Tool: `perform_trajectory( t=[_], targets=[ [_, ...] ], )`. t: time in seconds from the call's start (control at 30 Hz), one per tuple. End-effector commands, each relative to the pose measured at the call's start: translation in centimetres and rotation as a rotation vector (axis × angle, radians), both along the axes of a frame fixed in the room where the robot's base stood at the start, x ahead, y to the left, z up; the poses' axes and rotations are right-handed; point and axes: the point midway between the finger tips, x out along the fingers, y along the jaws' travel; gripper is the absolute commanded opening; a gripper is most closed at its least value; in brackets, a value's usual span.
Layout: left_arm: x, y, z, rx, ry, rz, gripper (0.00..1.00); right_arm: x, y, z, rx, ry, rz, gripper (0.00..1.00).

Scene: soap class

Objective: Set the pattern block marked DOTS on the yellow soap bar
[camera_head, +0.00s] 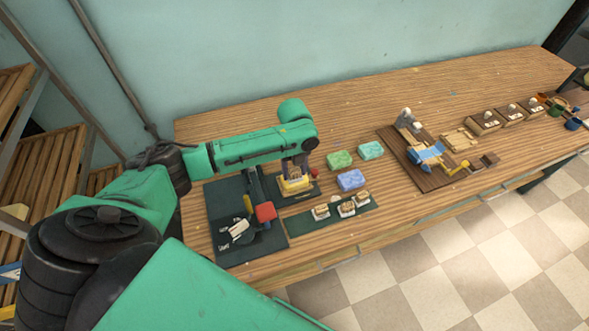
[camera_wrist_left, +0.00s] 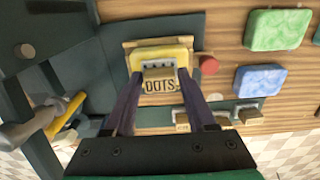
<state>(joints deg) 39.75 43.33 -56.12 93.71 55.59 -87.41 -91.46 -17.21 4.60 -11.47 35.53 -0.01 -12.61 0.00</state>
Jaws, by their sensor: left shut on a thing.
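The pattern block marked DOTS (camera_wrist_left: 160,85) is light wood, with its lettered face toward the left wrist camera. My left gripper (camera_wrist_left: 161,80) is shut on it, with a dark finger on each side. The yellow soap bar (camera_wrist_left: 163,54) lies in a wooden tray on a dark mat, right by the block. In the head view the left gripper (camera_head: 297,170) is over the yellow soap bar (camera_head: 295,185). The block covers part of the bar in the wrist view. I cannot tell whether they touch. My right gripper is not in view.
Green (camera_head: 340,159), teal (camera_head: 370,150) and blue (camera_head: 351,180) soap bars lie right of the tray. Small blocks in white holders (camera_head: 346,209) stand on a green strip in front. A red-topped tool (camera_head: 265,212) is on the dark mat at left. A red knob (camera_wrist_left: 208,65) sits beside the tray.

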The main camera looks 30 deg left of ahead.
Motion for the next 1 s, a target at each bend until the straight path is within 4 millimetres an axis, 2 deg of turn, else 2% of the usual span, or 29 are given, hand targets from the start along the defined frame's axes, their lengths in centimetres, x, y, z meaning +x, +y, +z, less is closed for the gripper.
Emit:
perform_trajectory(
  t=[0.3,0.33,0.4,0.43,0.63,0.7,1.0],
  targets=[
    [-0.01,-0.01,-0.12,0.000,0.000,0.000,0.02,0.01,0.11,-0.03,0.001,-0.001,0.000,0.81],
    [-0.01,-0.01,-0.12,0.000,0.000,0.000,0.60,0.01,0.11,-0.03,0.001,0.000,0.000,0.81],
    [-0.01,-0.01,-0.12,0.000,0.000,0.000,0.87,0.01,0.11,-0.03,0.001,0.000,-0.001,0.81],
    [-0.01,-0.01,-0.12,0.000,0.000,0.000,0.91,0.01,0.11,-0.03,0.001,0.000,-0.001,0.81],
    [0.00,0.00,-0.11,0.000,0.000,0.000,0.91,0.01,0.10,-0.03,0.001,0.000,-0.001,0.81],
    [0.00,0.00,-0.12,0.000,0.000,0.000,1.00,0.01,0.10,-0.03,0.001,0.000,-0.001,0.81],
    [0.01,0.01,0.38,0.000,0.000,0.000,1.00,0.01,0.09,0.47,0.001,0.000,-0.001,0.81]
  ],
)
